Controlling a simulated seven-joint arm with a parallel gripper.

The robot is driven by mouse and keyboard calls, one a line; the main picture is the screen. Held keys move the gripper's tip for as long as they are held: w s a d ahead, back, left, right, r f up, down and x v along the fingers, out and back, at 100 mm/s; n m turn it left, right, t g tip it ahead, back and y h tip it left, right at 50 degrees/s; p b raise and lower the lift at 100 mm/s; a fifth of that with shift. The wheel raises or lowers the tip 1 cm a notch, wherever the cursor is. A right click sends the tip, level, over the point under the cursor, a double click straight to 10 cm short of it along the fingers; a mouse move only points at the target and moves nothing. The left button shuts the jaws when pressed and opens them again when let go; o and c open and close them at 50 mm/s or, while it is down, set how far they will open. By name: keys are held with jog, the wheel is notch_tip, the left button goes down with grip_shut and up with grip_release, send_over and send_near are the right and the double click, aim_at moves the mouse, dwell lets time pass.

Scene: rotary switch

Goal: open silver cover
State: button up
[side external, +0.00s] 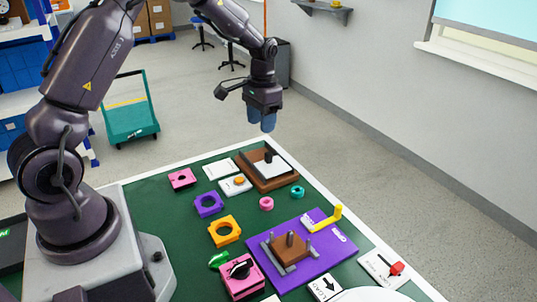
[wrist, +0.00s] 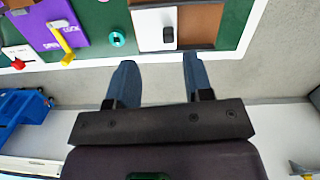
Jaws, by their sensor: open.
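A silver-white cover (side external: 272,164) with an upright black knob lies in a brown wooden box (side external: 266,183) at the far end of the green board. In the wrist view the cover (wrist: 150,20) fills the left part of the box, and bare brown (wrist: 200,20) shows to its right. My gripper (side external: 263,128) hangs above the board near the box, fingers pointing down, clear of the cover. In the wrist view my gripper (wrist: 158,62) has its two blue fingers apart with nothing between them. The black knob (wrist: 168,34) shows just ahead of the gap between them.
The green board (side external: 205,265) also holds a purple lock plate (side external: 315,262) with a yellow handle (side external: 325,220), a pink block with a black knob (side external: 239,272), a red-handled switch (side external: 390,270), teal and pink rings, and several coloured blocks. Open floor lies beyond the board's white edge.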

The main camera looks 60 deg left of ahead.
aim_at(268, 153)
jog(key=shift+m+t, duration=0.3)
jog(key=shift+m, duration=0.3)
jog(key=w+f, duration=0.1)
jog(key=f, duration=0.7)
jog(key=w+a+f, duration=0.1)
jog(key=f, duration=0.3)
jog(key=shift+w, duration=0.3)
